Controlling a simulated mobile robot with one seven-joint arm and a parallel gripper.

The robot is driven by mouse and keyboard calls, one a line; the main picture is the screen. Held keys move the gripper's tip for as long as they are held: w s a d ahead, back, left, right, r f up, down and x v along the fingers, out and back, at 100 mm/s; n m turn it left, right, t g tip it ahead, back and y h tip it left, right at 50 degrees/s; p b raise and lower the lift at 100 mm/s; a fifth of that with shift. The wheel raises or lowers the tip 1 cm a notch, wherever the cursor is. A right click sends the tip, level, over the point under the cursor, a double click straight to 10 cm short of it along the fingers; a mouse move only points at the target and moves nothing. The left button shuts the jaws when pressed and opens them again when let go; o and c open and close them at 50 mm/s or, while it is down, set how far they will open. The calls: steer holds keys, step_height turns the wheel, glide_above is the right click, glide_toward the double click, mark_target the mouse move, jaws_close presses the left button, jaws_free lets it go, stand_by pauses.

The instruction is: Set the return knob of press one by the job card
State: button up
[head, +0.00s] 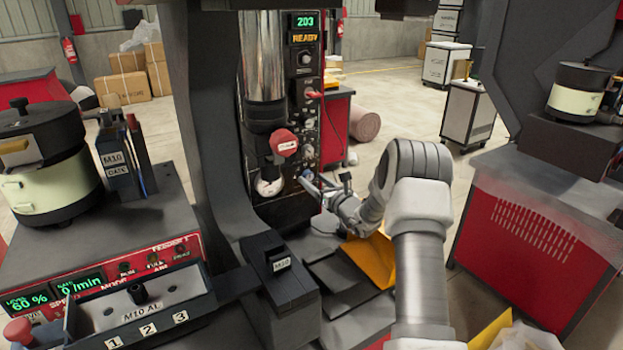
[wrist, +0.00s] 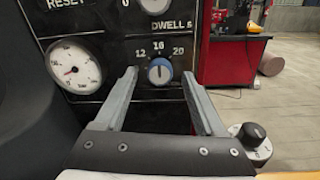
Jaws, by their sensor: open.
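In the wrist view a blue-faced knob (wrist: 159,71) sits on the black panel of press one (wrist: 110,55). Numbers reading about 12, 16 and 20 are above it, and its pale mark seems to point up toward the middle one. No "return" label is readable. My gripper (wrist: 160,75) is open, with one finger on each side of this knob; I cannot tell whether either touches it. In the head view my gripper (head: 312,184) is at the lower part of the press panel (head: 306,95), partly hiding the knob. I cannot make out a job card.
A pressure gauge (wrist: 75,70) is left of the fingers, and a DWELL knob (wrist: 155,4) above. A black knob on a pale round base (wrist: 254,134) is at lower right. In the head view a red knob (head: 284,142) juts out beside the panel. The press display (head: 304,28) reads 203, READY.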

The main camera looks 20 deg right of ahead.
steer(key=shift+x, duration=0.8)
jaws_close()
